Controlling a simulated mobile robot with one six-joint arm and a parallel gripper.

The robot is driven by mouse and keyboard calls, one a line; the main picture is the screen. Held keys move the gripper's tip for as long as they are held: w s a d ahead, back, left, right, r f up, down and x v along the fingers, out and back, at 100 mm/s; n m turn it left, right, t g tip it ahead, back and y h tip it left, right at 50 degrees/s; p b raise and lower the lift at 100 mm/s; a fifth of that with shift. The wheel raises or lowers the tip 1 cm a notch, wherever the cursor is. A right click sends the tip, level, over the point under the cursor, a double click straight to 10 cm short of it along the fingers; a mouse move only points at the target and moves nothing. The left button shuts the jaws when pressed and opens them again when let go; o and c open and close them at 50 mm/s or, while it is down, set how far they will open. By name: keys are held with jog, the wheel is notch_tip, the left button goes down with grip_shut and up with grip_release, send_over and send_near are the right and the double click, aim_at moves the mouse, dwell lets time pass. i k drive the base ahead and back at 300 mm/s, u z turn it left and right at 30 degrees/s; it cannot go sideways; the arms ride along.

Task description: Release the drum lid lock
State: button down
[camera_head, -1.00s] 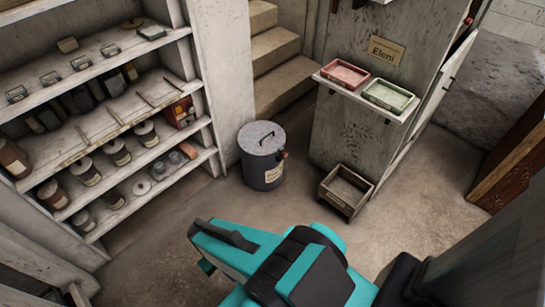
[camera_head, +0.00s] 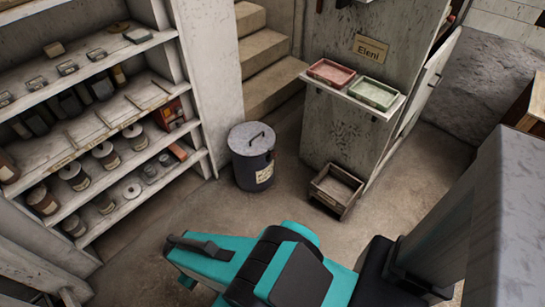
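The drum (camera_head: 253,168) is a dark grey can standing upright on the floor beside the wall end of the shelves. It has a pale label low on its front right. My teal and black arm crosses the bottom of the view, apart from the drum. I cannot make out any gripper fingers.
Shelves (camera_head: 98,122) with jars and tins stand at left. Concrete steps (camera_head: 268,53) rise behind the drum. A cabinet ledge (camera_head: 350,92) holds a red tray (camera_head: 331,73) and a green tray (camera_head: 373,93). An open wooden crate (camera_head: 335,191) lies on the floor right of the drum. Floor before the drum is clear.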

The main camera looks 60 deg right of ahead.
aim_at(271, 154)
jog(key=u, duration=0.1)
jog(key=k, duration=1.25)
jog(key=z, duration=0.4)
jog(key=i, duration=1)
jog(key=u, duration=0.05)
